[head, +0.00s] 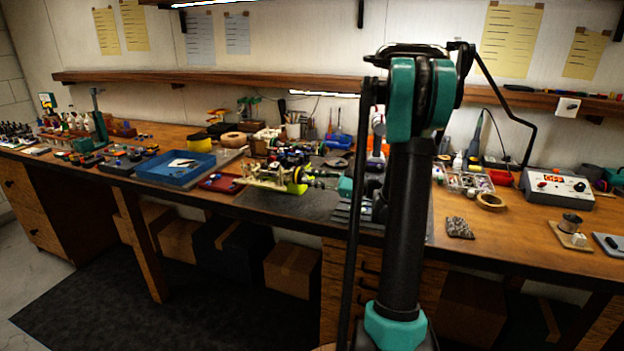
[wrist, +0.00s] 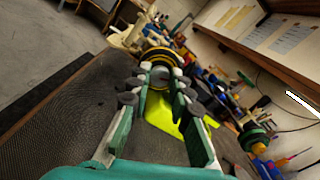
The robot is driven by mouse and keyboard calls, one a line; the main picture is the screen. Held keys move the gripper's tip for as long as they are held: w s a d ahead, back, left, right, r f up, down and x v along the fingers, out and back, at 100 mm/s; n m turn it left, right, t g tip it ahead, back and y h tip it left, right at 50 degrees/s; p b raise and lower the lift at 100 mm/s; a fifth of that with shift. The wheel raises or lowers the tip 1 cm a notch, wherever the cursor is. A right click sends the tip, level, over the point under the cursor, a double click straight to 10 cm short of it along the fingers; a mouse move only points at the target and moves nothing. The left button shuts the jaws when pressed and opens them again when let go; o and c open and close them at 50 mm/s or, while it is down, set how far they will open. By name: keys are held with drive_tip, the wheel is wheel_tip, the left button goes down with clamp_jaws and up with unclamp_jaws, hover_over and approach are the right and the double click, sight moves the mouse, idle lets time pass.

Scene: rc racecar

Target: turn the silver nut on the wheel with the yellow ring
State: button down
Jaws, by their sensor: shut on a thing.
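In the wrist view the wheel with the yellow ring (wrist: 176,57) is dark and lies straight ahead of my gripper (wrist: 160,82). A small grey, rounded piece, the silver nut (wrist: 160,73), shows at the wheel's centre between my two fingertips. The fingers are closed against its sides, and their pads hide part of it. In the head view the car (head: 268,180), with pale yellow-green parts, sits on the bench's dark mat. My gripper (head: 326,180) reaches it from the right, with its teal part beside the wheel. The nut is too small to make out there.
A blue tray (head: 175,168) stands left of the car. A tape roll (head: 491,201) and a control box (head: 556,187) are at the right. The mat's front area is bare.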

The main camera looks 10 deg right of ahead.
drive_tip(key=n, duration=1.2)
drive_tip(key=shift+f+n, duration=0.15)
drive_tip(key=shift+n, duration=0.15)
idle(0.4)
drive_tip(key=c, duration=1.4)
unclamp_jaws()
drive_tip(key=shift+o, duration=0.2)
drive_tip(key=v, duration=1.2)
